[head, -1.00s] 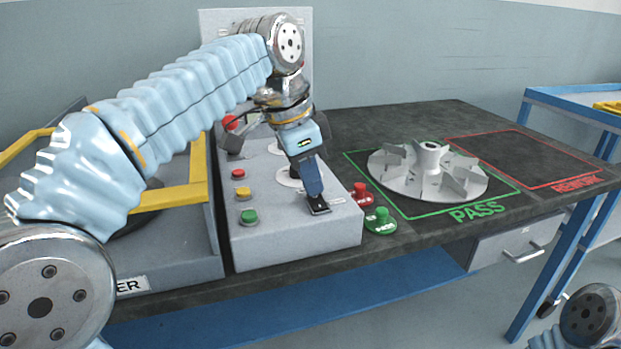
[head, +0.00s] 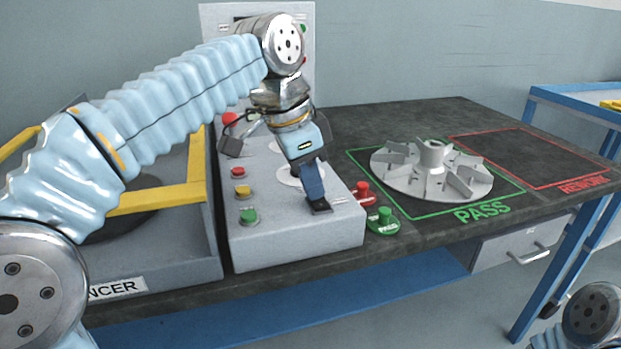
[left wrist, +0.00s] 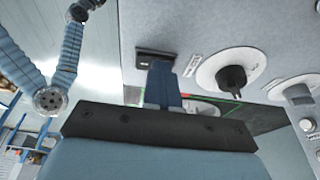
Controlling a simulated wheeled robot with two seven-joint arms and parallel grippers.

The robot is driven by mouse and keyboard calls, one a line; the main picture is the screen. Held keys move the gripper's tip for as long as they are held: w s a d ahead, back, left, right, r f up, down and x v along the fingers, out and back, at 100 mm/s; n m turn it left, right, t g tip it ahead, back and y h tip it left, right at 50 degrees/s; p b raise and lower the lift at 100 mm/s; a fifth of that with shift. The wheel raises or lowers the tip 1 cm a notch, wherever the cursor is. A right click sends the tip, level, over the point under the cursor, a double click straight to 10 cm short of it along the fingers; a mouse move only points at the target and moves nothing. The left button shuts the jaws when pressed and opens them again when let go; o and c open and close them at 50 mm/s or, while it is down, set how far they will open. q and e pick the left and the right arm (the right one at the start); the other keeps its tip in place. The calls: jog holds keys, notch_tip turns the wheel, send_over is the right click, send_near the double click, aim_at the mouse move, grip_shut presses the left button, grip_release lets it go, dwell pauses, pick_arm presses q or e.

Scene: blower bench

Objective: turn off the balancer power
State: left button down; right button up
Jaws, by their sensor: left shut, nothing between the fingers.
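The grey control console (head: 290,246) stands on the bench in the middle of the head view. A small black switch (head: 321,208) sits near its front right corner, and it also shows in the left wrist view (left wrist: 146,54). My left gripper (head: 315,199) is shut and empty, pointing down with its tip at the switch. In the left wrist view the blue fingers (left wrist: 160,82) overlap part of the switch. I cannot tell whether they touch it or which way it is set. A dial with a black knob (left wrist: 232,78) is beside it. My right gripper is out of view.
Red, yellow and green buttons (head: 249,216) line the console's left side. A metal impeller (head: 432,172) lies in the PASS square. The REWORK square (head: 530,158) is empty. A yellow-barred machine (head: 165,199) stands left.

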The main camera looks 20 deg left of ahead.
aim_at(315, 203)
pick_arm(q)
jog(key=shift+s+d, duration=0.35)
jog(key=shift+d, duration=0.05)
jog(key=shift+r+p, duration=0.25)
jog(key=shift+p, duration=0.05)
notch_tip(315, 203, up, 4)
jog(key=p, duration=0.3)
jog(key=shift+s+f, duration=0.1)
jog(key=shift+s, duration=0.05)
jog(key=w+v, duration=0.1)
jog(key=v, duration=0.8)
jog(key=shift+a+r, duration=0.35)
jog(key=shift+s+a, duration=0.1)
